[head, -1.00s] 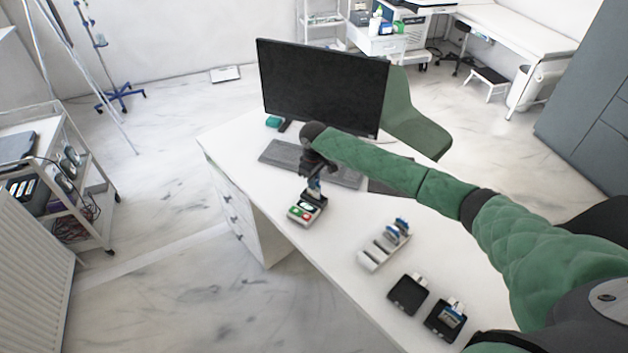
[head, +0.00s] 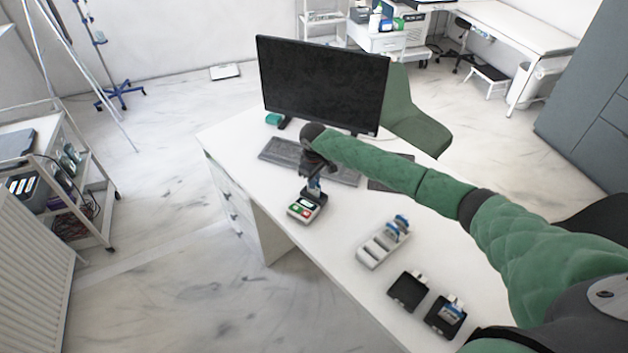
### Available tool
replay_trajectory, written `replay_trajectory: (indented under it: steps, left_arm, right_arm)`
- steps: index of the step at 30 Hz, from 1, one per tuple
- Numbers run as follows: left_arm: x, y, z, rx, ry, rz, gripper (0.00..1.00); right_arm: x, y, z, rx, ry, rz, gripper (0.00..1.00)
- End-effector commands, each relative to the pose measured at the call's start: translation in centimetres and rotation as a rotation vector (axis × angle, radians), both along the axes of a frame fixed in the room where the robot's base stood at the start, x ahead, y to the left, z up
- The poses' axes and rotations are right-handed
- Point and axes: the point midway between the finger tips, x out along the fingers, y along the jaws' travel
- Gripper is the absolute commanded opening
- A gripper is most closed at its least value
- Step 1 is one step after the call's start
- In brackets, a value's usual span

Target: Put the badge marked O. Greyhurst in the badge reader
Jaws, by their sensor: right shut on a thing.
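The badge reader (head: 303,210) is a small device with a green and a red patch, near the left front edge of the white desk. My right gripper (head: 315,182) is directly above its back part, pointing down. It is shut on a badge (head: 315,190), of which a small bluish piece shows at the reader's top. I cannot tell whether the badge is inside the reader's slot or just above it. The name on it is too small to read. My left gripper is not in view.
A grey badge rack (head: 378,247) with blue badges stands to the right. Two black trays (head: 407,291) (head: 434,325) are nearer the desk's front edge; the right one holds a badge. A keyboard (head: 283,153) and monitor (head: 320,85) are behind the reader.

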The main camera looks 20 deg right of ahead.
Motion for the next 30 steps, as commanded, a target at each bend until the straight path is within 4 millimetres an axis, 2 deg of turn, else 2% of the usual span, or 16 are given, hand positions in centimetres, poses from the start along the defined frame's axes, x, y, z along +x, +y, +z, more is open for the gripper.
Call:
replay_trajectory:
  steps: [30]
  left_arm:
    - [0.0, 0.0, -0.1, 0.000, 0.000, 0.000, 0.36]
  right_arm:
    - [0.0, 0.0, -1.5, 0.000, 0.000, 0.000, 0.00]
